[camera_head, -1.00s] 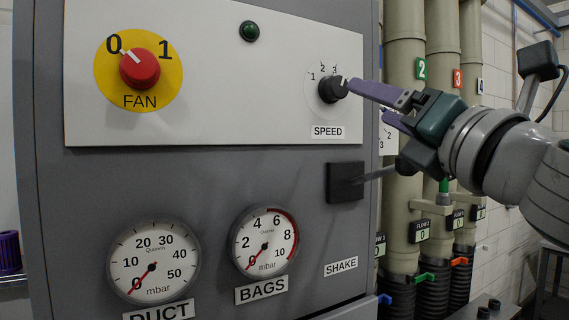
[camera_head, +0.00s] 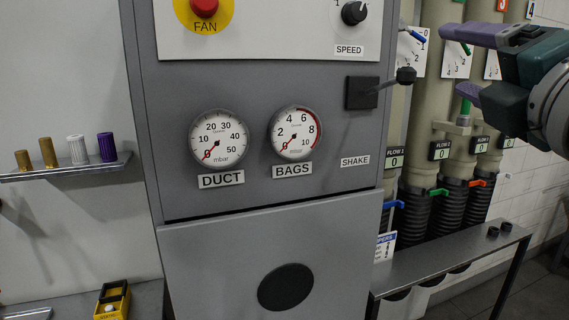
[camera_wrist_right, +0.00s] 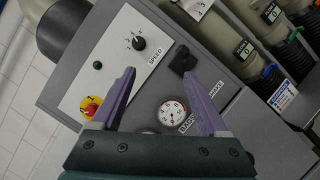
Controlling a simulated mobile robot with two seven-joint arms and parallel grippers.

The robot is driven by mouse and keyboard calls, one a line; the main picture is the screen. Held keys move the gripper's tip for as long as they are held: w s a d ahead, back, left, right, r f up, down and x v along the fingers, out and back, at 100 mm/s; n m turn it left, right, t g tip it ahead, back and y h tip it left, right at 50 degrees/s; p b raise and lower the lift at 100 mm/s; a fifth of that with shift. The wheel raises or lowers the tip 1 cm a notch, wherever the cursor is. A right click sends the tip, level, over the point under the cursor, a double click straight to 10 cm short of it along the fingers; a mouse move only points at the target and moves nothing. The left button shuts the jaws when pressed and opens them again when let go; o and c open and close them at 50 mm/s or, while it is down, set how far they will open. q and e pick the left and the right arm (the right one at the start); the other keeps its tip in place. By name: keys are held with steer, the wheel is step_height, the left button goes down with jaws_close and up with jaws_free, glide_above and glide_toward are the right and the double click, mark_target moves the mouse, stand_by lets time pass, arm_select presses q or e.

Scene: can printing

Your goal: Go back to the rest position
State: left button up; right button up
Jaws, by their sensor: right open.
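My right gripper (camera_head: 460,65) is at the upper right of the head view, in front of the pipes and to the right of the grey control cabinet (camera_head: 270,240). In the right wrist view its two purple fingers (camera_wrist_right: 163,100) are spread apart with nothing between them. The SPEED knob (camera_head: 354,13) and the SHAKE lever (camera_head: 405,76) are to its left and apart from it. The red FAN knob (camera_head: 204,7) is at the top edge. The DUCT gauge (camera_head: 218,138) and BAGS gauge (camera_head: 294,134) read near zero. My left gripper is in neither view.
A wall shelf (camera_head: 70,172) at left holds several small cylinders. A yellow and black device (camera_head: 112,300) lies below it. A metal bench (camera_head: 450,260) stands at the right below pipes with coloured valve handles. Open space lies in front of the cabinet.

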steer(key=s+d+f+m+g+h, duration=0.1)
steer(key=s+f+m+g, duration=0.35)
steer(key=f+m, duration=0.35)
steer(key=s+d+f+m+g+h, duration=0.1)
steer(key=s+f+m+g, duration=0.4)
steer(key=f, duration=0.5)
steer(key=s+a+f+m+g, duration=0.1)
steer(key=s+f+m+g, duration=0.1)
steer(key=s, duration=0.4)
steer(key=s+a+f+m+g+y+p, duration=0.1)
steer(key=s+f+m+g, duration=0.1)
steer(key=s+f+m, duration=0.2)
steer(key=s+a+f+m+g, duration=0.1)
steer(key=s+f+m+g, duration=0.2)
steer(key=s, duration=0.6)
steer(key=shift+s+y, duration=0.2)
steer(key=shift+y, duration=0.2)
steer(key=shift+a, duration=0.1)
